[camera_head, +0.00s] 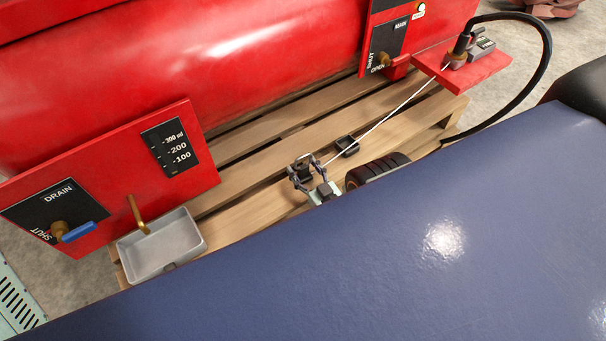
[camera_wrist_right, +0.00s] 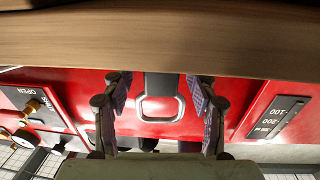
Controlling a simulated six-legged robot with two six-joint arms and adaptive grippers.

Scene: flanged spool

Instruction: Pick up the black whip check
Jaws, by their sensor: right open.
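My right gripper (camera_head: 308,173) is over the pallet's front boards, low and close to a small dark piece with a loop (camera_head: 301,166). In the right wrist view my right gripper (camera_wrist_right: 162,100) is open, one finger on each side. Between the fingers, in line with the gap, is a dark strap (camera_wrist_right: 161,84) ending in a grey rounded ring (camera_wrist_right: 160,119). This looks like the whip check's end, but I cannot tell whether the fingers touch it. A thin white line (camera_head: 388,118) runs from the hose fitting toward the gripper. My left gripper is not in view.
A red tank (camera_head: 215,65) lies above the wooden pallet (camera_head: 285,135). A red panel (camera_head: 185,150) and grey tray (camera_head: 165,247) stand left. A black block (camera_head: 347,146) lies on the slats. A black hose (camera_head: 545,60) curves right from the red shelf (camera_head: 475,74).

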